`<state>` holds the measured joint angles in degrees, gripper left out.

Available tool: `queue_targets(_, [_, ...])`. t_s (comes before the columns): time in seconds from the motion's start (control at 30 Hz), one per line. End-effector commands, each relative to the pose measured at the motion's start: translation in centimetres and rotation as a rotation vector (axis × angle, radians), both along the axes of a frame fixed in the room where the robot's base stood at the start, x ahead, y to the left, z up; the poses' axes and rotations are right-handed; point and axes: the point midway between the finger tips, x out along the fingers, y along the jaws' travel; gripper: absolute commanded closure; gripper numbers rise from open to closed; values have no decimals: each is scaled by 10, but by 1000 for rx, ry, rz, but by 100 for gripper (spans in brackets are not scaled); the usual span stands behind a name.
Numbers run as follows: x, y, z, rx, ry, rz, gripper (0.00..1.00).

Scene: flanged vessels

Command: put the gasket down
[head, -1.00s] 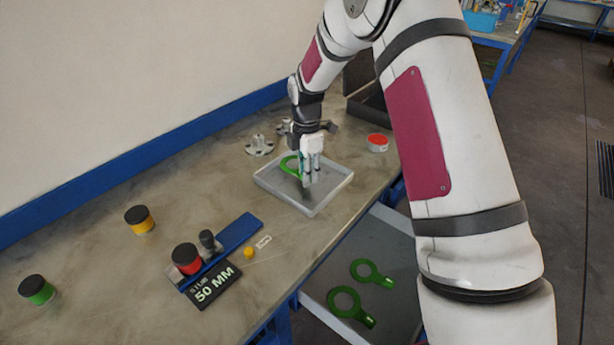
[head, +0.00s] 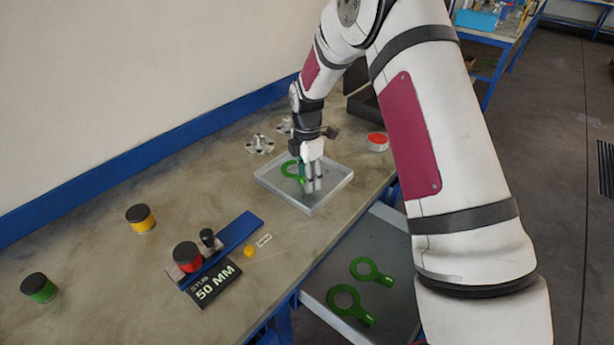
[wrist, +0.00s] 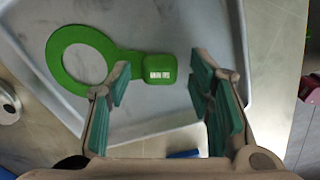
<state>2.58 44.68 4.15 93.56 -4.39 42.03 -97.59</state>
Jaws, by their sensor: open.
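The green gasket (wrist: 54,58), a flat ring with a tab handle, lies in the shallow grey tray (head: 335,195). It also shows in the head view (head: 286,175), partly behind my fingers. In the wrist view its ring is at the upper left, and its labelled handle end lies just beyond my fingertips. My gripper (wrist: 162,82) is open, its teal pads apart with nothing held between them. In the head view my gripper (head: 312,184) is low over the tray. Exact finger height above the tray floor cannot be told.
An open drawer (head: 395,240) below the bench holds two more green ring gaskets. Metal flanges (head: 259,145) stand behind the tray, and a red-topped container (head: 377,141) to its right. A 50 MM sign (head: 216,284) and colored-band pots are at left. Bench between is mostly clear.

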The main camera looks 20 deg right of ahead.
Motion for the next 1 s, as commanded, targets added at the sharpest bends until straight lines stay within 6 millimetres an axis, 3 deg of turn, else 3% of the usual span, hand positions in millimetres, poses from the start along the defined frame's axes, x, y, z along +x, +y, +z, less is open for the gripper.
queue_targets(0.17, [2, 0, 24, 0, -6, 0, 52])
queue_targets(0.53, [2, 0, 97, 0, -5, -1, 52])
queue_targets(1.0, [-6, 0, 134, -4, -14, -39, 52])
